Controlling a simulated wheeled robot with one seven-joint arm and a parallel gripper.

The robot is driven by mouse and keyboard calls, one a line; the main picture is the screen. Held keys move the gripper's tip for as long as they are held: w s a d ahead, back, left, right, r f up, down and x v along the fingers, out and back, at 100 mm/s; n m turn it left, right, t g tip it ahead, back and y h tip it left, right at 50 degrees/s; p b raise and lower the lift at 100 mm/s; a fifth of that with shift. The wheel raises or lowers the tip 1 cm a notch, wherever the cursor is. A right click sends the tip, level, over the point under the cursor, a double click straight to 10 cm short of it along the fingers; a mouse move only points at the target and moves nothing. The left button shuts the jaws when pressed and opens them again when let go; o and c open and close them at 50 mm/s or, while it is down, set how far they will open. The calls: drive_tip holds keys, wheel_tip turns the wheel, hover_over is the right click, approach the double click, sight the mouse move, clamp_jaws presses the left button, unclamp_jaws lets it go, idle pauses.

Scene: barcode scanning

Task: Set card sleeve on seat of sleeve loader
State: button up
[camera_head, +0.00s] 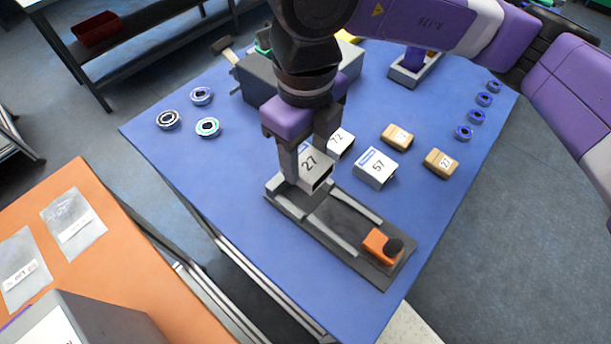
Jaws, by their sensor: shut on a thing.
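My gripper (307,158) points down and is shut on a white card sleeve (315,174) marked 27. The sleeve is over the far left end of the sleeve loader, a long grey fixture with a channel between side rails (336,226). The gripper and the sleeve hide the seat area there, and I cannot tell whether the sleeve touches it. An orange block with a black knob (381,246) is at the near right end of the loader.
White boxes marked 57 (376,167) and 72 (341,142) stand close right of the gripper. Rings (207,127) lie at left. The blue table (195,165) is clear left of the loader. An orange table (125,235) stands at left.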

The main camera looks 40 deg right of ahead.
sight(307, 161)
drive_tip(key=shift+f, duration=3.7)
drive_tip(key=shift+f, duration=0.15)
drive_tip(key=o, duration=1.4)
drive_tip(key=shift+o, duration=0.2)
wheel_tip(307, 161, up, 12)
drive_tip(key=shift+r+b, duration=0.15)
drive_tip(key=shift+b, duration=0.2)
drive_tip(key=shift+s, duration=0.1)
